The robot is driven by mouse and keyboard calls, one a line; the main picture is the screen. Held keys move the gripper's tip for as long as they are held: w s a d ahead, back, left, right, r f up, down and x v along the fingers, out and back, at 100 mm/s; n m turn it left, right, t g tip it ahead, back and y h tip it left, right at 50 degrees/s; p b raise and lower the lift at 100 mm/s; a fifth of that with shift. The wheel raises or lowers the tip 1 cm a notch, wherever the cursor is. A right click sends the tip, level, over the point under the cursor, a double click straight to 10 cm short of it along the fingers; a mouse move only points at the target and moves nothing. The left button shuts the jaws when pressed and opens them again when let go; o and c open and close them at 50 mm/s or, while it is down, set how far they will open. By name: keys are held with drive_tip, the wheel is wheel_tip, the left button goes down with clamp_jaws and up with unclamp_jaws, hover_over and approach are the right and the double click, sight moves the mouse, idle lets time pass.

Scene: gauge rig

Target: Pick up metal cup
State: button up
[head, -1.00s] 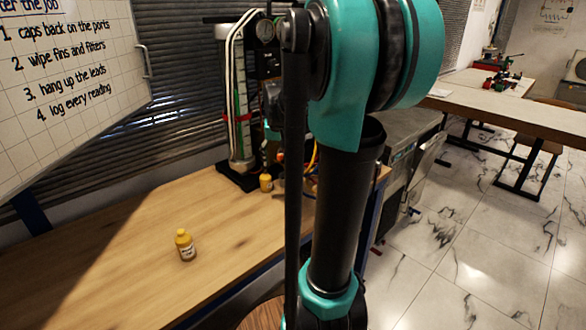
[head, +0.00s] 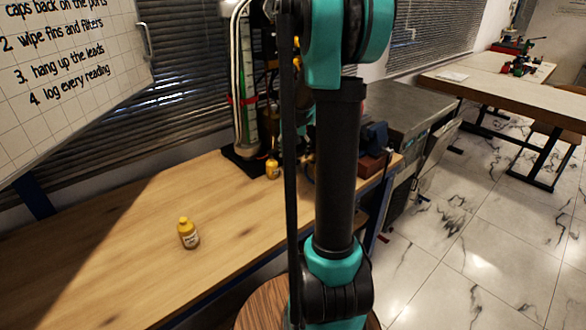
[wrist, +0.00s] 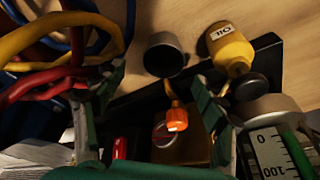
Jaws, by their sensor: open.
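The metal cup (wrist: 165,55) is a small dark grey cylinder on the wooden bench top in the wrist view. It shows upper middle, ahead of my gripper (wrist: 155,98) and roughly between the lines of its two green fingers. The fingers are apart and do not touch the cup. In the head view I cannot make out the cup, and my arm hides most of my gripper.
A yellow oil bottle (wrist: 229,48) stands close right of the cup. Red, blue and yellow hoses (wrist: 62,55) crowd the left. A gauge stand with a scale (wrist: 272,135) is at right. Another yellow bottle (head: 188,233) stands on the open bench (head: 120,270).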

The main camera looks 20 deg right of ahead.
sight(293, 162)
drive_tip(key=shift+s+a+x, duration=0.15)
drive_tip(key=shift+x, duration=1.25)
drive_tip(key=shift+s+a+x, duration=0.1)
drive_tip(key=shift+a+x, duration=0.05)
drive_tip(key=shift+x, duration=1.25)
drive_tip(key=shift+f, duration=0.1)
drive_tip(key=c, duration=1.4)
drive_tip(key=shift+o, duration=0.2)
